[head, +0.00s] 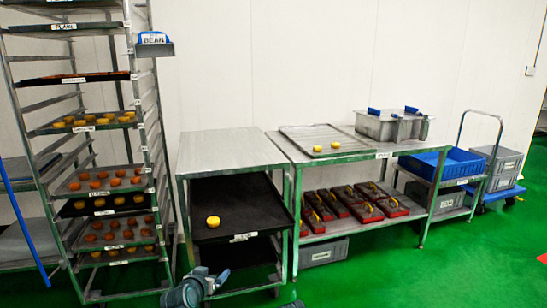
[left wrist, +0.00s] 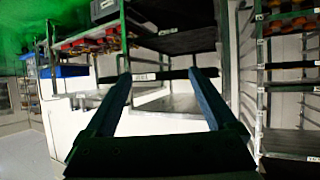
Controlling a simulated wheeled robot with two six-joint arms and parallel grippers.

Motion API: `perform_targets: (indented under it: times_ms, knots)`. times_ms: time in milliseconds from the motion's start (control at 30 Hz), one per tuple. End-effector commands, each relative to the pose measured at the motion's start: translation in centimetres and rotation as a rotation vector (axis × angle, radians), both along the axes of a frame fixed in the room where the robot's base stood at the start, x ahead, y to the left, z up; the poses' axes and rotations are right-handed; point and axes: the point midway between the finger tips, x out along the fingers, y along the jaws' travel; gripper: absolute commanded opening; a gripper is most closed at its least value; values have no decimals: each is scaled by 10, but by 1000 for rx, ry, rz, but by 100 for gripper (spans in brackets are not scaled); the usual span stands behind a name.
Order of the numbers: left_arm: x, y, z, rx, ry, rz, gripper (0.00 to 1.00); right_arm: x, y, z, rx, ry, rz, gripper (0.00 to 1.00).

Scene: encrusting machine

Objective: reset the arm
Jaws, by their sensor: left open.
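My left arm and gripper (head: 205,286) show at the bottom of the head view, low in front of the steel table and its black lower trays. In the left wrist view, which looks upside down, the two long fingers of my left gripper (left wrist: 158,76) stand wide apart with nothing between them. The gripper is open and empty. My right gripper does not show clearly in either view.
A tall tray rack (head: 158,120) with buns stands at the left. A steel table (head: 230,150) holds a black tray (head: 240,205) with one yellow bun. A second table (head: 350,150) bears a tray, two yellow pieces and a metal box (head: 390,125). Green floor (head: 430,270) is free at the right.

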Motion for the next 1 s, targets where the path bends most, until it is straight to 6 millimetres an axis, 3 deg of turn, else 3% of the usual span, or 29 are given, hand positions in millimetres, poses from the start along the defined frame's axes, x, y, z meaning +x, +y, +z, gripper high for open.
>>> perform_targets:
  times_ms: [267,433,600,867,900,1000]
  knots:
    - [-42,-65,-48,28,270,-134,91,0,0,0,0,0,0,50]
    - [-100,-107,-88,96,548,-210,91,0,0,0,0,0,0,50]
    - [-165,-124,-112,205,820,-217,91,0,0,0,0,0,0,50]
    - [-241,-123,-117,375,1108,-143,91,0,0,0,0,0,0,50]
    - [-240,-122,-101,369,1106,-138,91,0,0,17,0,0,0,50]
    - [-239,-122,-81,365,1104,-140,91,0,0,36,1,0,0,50]
